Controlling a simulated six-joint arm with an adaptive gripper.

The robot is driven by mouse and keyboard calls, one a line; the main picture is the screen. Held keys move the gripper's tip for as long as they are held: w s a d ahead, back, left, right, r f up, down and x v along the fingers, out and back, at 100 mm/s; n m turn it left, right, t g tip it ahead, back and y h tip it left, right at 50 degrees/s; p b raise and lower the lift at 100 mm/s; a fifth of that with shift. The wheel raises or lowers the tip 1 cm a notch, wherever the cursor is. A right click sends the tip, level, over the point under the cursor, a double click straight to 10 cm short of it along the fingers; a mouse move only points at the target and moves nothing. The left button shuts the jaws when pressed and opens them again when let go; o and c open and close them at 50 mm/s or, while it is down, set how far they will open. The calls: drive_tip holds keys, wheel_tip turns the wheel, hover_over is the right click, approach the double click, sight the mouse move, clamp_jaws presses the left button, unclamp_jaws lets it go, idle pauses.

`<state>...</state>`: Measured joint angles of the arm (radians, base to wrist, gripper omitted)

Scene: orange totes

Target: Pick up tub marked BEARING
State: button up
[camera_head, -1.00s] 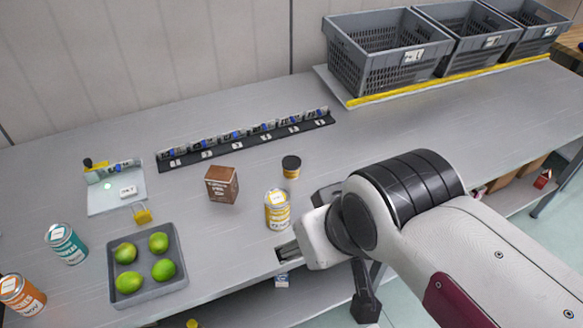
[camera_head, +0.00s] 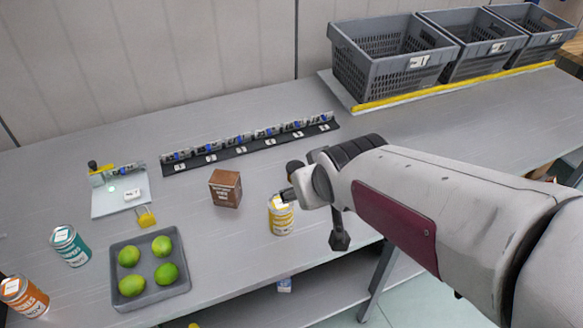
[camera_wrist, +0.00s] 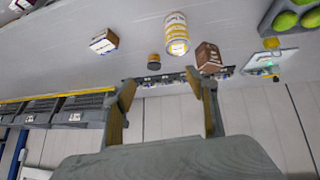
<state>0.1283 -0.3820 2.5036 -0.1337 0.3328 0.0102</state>
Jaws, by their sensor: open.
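A small tub with a dark lid (camera_head: 294,166) stands on the bench, mostly hidden behind my gripper in the head view. In the head view my gripper (camera_head: 287,194) is close to the tub and the yellow-and-white can (camera_head: 281,216).
A brown box (camera_head: 225,188) stands left of the can. A grey tray (camera_head: 150,298) holds several green fruits. Teal (camera_head: 70,246) and orange (camera_head: 23,297) cans stand left. A dark rail (camera_head: 250,146) and grey crates (camera_head: 390,62) are behind. A pale box (camera_wrist: 104,41) shows in the wrist view.

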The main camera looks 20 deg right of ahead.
drive_tip(key=t, duration=0.2)
approach(296, 166)
drive_tip(key=f+t, duration=0.1)
drive_tip(key=d+f+t+y, duration=0.1)
drive_tip(key=t, duration=0.1)
drive_tip(key=shift+d+f+n, duration=0.1)
drive_tip(key=shift+f+n, duration=0.2)
drive_tip(key=shift+f, duration=0.1)
drive_tip(key=shift+w+f+t+y, duration=0.1)
drive_tip(key=shift+f+t+y, duration=0.25)
drive_tip(key=shift+f, duration=0.3)
drive_tip(key=shift+x, duration=1.3)
drive_tip(key=shift+w, duration=0.1)
drive_tip(key=shift+x, duration=2.5)
drive_tip(key=c, duration=1.2)
